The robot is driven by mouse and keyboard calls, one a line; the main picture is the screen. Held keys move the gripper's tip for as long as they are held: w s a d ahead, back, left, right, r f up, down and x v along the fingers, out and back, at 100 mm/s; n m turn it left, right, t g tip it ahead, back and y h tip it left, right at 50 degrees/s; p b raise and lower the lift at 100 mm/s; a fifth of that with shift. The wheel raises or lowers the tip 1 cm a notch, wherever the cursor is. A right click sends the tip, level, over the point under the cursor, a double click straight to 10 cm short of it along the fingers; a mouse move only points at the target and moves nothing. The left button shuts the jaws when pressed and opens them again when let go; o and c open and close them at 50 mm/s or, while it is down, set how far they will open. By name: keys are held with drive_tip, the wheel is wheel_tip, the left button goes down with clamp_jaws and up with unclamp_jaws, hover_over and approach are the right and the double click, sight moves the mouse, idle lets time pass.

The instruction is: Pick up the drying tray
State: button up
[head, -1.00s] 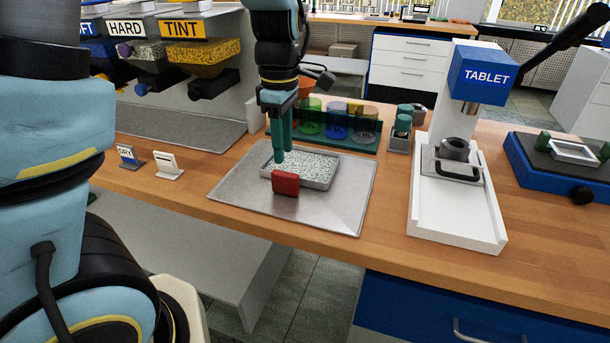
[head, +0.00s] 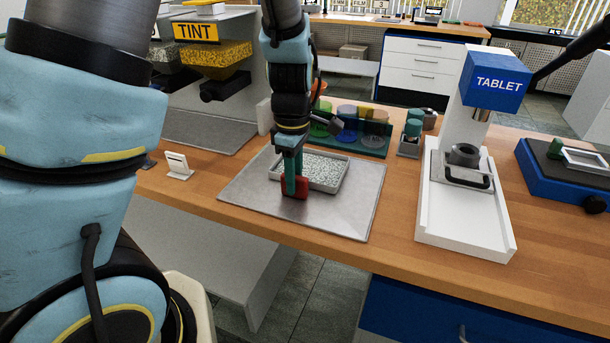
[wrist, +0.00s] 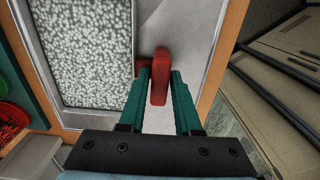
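The drying tray (head: 333,188) is a shallow grey tray of white speckled grains with an upright red handle (head: 304,188) on its near side. It rests on a flat metal plate. In the wrist view the tray's grains (wrist: 85,50) fill the upper left, and the red handle (wrist: 160,75) stands in the middle. My gripper (head: 294,190) is down at the handle. Its green fingers (wrist: 160,88) lie on either side of the handle, with very little gap. I cannot tell whether they press on it.
The metal plate (head: 352,222) lies on the wooden bench. Coloured jars (head: 350,125) in a green rack stand behind the tray. A white tablet press (head: 465,215) stands to the right, and the TINT dispenser (head: 213,55) at the back left. A small white card holder (head: 178,165) is left of the plate.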

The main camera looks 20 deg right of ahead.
clamp_jaws()
idle(0.4)
